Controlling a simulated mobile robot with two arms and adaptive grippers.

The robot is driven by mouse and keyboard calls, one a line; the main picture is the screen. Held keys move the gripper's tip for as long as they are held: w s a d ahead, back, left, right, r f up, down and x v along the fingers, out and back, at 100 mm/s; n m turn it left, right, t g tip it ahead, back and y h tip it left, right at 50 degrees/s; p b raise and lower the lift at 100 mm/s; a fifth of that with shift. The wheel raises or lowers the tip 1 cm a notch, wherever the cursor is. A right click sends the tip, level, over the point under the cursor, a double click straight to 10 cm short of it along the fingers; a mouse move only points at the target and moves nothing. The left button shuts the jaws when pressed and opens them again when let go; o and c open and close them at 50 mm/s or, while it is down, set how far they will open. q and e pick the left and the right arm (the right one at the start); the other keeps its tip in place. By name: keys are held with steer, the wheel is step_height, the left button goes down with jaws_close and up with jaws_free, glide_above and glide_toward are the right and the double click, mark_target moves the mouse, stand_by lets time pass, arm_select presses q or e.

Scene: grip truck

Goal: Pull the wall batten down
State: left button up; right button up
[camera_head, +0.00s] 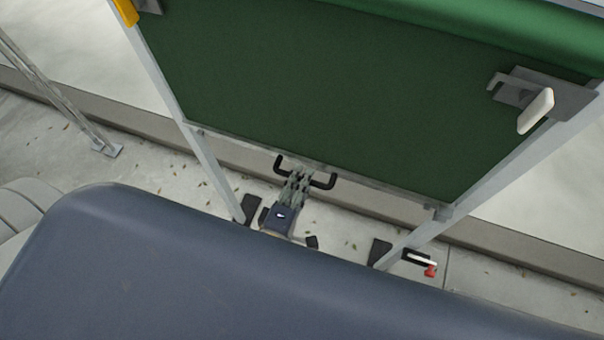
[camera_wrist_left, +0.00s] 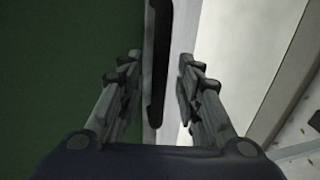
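A green wall panel (camera_head: 330,90) has a thin grey bar (camera_head: 385,186) along its lower edge; I take this bar to be the wall batten. A black handle (camera_head: 325,183) sits at the middle of that bar. My left gripper (camera_head: 300,172) reaches the handle from below in the head view. In the left wrist view, the handle (camera_wrist_left: 158,70) runs between the two open fingers, with gaps visible on both sides. The fingers hide the middle of the handle in the head view. My right gripper is not in view.
Grey posts (camera_head: 205,165) flank the panel, with a white-knobbed bracket (camera_head: 536,110) at upper right. A small red-ended part (camera_head: 430,270) is near the right post's foot. A metal leg (camera_head: 62,100) stands at left. Leaf-strewn floor (camera_head: 345,228) lies below.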

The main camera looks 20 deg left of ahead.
arm_select(q)
steer(key=shift+w+f, duration=0.1)
steer(key=shift+w, duration=0.55)
steer(key=shift+c, duration=0.4)
jaws_close()
steer(key=shift+f, duration=0.15)
step_height(320, 180, down, 28)
steer(key=b, duration=2.2)
steer(key=shift+f, duration=0.15)
steer(key=shift+s+d, duration=0.1)
steer(key=shift+o, duration=0.4)
jaws_free()
steer(key=shift+r, duration=0.2)
